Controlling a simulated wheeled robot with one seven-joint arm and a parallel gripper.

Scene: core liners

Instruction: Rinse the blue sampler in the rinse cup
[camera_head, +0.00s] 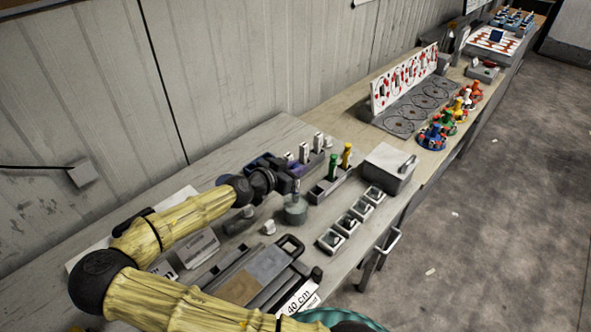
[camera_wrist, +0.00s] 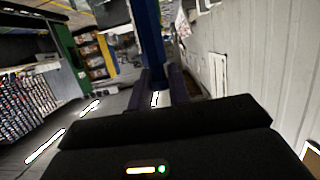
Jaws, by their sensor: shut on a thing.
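The blue sampler shows in the wrist view as a blue upright shaft (camera_wrist: 149,42) between the fingers of my gripper (camera_wrist: 158,98). My gripper is shut on it. In the head view my gripper (camera_head: 291,179) is over the bench, just above a round grey-green cup (camera_head: 295,211), which looks like the rinse cup. A thin grey part hangs down from the gripper toward the cup's top. I cannot tell whether its tip is inside the cup or just above it. The green sampler (camera_head: 333,167) and yellow sampler (camera_head: 346,156) stand upright in a grey rack (camera_head: 322,192).
A grey box (camera_head: 388,168) stands right of the rack. Several small square trays (camera_head: 331,240) line the bench's front edge. A grey core tray (camera_head: 250,279) lies in front of the cup. Small white pieces (camera_head: 268,227) lie near it. The wall closes the back.

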